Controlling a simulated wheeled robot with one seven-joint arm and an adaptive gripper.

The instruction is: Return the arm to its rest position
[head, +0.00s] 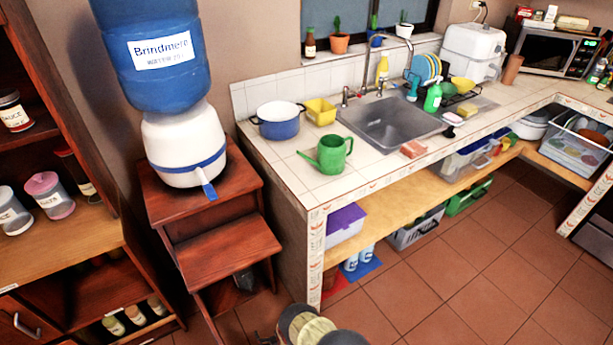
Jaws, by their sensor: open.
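Part of my arm (318,328) shows at the bottom edge, with rounded dark and pale beige link surfaces. It is over the tiled floor, in front of the counter's near left corner. A small dark piece beside it on the left looks like the tip of my gripper (266,339). Most of the gripper is cut off by the frame edge. It appears open, and nothing shows held in it. The rest of the arm is out of view.
A wooden step stool (222,252) bears a blue and white water dispenser (183,146). The tiled counter (285,165) holds a blue pot (278,127), a green watering can (331,155) and a sink (385,125). Wooden shelves (70,245) stand left. Floor (465,270) at right is clear.

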